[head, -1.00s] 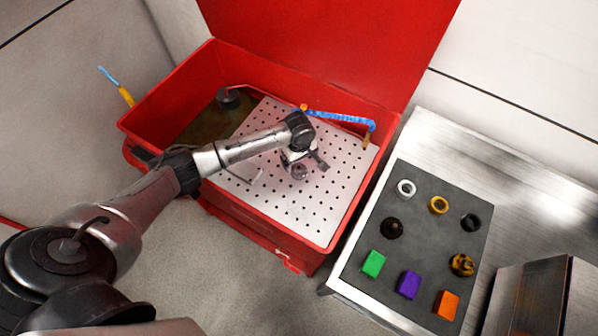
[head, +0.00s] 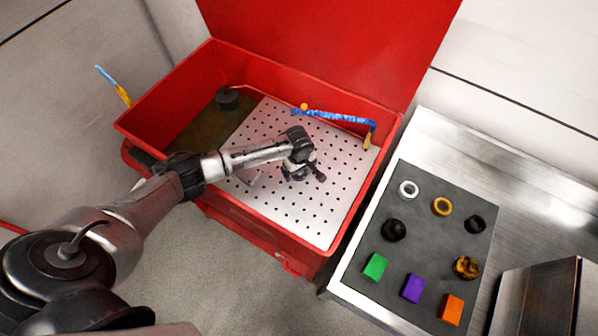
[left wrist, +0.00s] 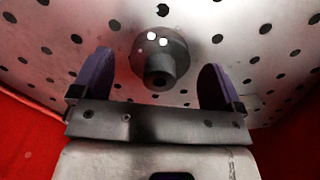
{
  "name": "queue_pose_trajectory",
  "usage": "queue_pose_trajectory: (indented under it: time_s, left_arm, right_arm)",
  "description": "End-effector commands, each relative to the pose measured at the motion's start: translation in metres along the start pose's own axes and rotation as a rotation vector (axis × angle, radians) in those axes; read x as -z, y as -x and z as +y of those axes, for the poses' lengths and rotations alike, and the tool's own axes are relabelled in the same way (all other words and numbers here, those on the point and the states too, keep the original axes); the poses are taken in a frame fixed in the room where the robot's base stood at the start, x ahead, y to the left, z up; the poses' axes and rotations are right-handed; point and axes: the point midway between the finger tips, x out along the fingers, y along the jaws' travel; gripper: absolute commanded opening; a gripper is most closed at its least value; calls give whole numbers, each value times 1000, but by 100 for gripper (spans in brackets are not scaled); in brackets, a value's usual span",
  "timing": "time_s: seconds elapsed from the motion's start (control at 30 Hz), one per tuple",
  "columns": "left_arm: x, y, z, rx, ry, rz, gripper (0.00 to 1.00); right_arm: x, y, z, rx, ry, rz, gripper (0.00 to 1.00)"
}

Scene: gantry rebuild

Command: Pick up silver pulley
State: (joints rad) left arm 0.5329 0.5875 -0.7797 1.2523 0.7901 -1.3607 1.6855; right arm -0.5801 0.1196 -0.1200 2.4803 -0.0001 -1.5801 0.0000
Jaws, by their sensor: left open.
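The silver pulley (left wrist: 162,62) is a grey stepped round part with a hole in its narrower end. In the left wrist view it is in front of the perforated plate (left wrist: 60,22), between the two purple-grey fingers of my left gripper (left wrist: 157,66). The fingers are spread, with a visible gap on each side of the pulley. In the head view my left gripper (head: 301,174) is low over the perforated plate (head: 300,215) and hides the pulley. My right gripper is in no view.
The plate lies inside a red box (head: 262,217) with raised walls and an upright red lid (head: 330,40). A blue strip (head: 335,115) lies near the back wall. Right of the box, a grey tray mat (head: 430,235) bears rings, dark parts and coloured blocks.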

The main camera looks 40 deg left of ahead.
Motion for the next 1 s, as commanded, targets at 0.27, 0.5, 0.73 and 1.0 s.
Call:
queue_pose_trajectory:
  time_s: [0.27, 0.5, 0.73, 1.0]
  left_arm:
    - [0, 0, 0, 0, 0, 0, 70]
    - [0, 0, 0, 0, 0, 0, 47]
    - [0, 1, 0, 0, 1, 0, 25]
    - [0, 4, 0, -1, 0, 0, 25]
  right_arm:
    - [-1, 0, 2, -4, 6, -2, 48]
    - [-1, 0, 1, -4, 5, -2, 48]
    - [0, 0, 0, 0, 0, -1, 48]
    - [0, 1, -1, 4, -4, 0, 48]
